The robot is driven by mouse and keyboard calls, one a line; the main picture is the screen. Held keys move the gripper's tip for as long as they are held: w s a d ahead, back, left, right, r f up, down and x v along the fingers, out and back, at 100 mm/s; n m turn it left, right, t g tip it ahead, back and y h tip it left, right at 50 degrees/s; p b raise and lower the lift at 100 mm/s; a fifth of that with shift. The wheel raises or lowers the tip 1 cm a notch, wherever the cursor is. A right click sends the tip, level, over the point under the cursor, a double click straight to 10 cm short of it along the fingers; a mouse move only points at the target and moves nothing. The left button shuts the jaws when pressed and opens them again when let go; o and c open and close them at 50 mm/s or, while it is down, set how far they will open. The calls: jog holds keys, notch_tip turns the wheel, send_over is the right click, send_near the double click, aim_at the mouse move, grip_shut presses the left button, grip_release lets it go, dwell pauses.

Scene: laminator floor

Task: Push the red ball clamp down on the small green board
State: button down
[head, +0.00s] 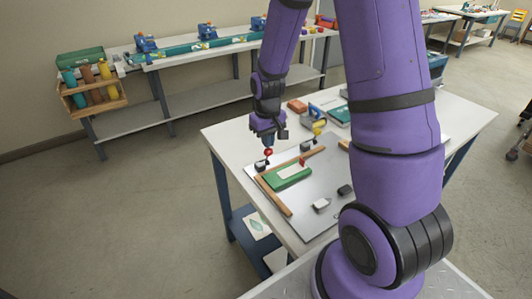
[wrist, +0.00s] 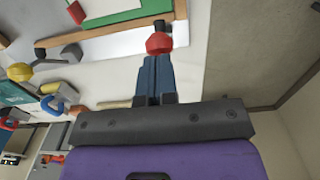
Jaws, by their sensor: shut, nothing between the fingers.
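The red ball clamp (head: 268,152) is at the board's far left corner, above a dark base. My gripper (head: 267,138) is shut and points down right over the red ball. In the wrist view the ball (wrist: 158,44) sits at the tips of my shut fingers (wrist: 155,60); I cannot tell whether they touch. A second red piece (head: 302,161) stands at the board's far right edge.
Wooden strips (head: 273,196) border the board. A grey block (head: 321,205) and a black block (head: 345,190) lie on the plate (head: 310,219). A yellow-knobbed piece (head: 318,128) and an orange-brown block (head: 297,105) are at the back. The table's left edge is close by.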

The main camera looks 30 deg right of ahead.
jog(key=shift+f, duration=0.4)
jog(key=shift+s, duration=0.1)
jog(key=shift+s+f, duration=0.55)
jog(key=shift+f, duration=0.15)
jog(key=shift+w+f, duration=0.2)
jog(key=shift+f, duration=0.2)
jog(key=shift+s+r, duration=0.1)
jog(key=shift+r, duration=0.1)
jog(key=shift+s+r, duration=0.15)
jog(key=shift+r, duration=3.8)
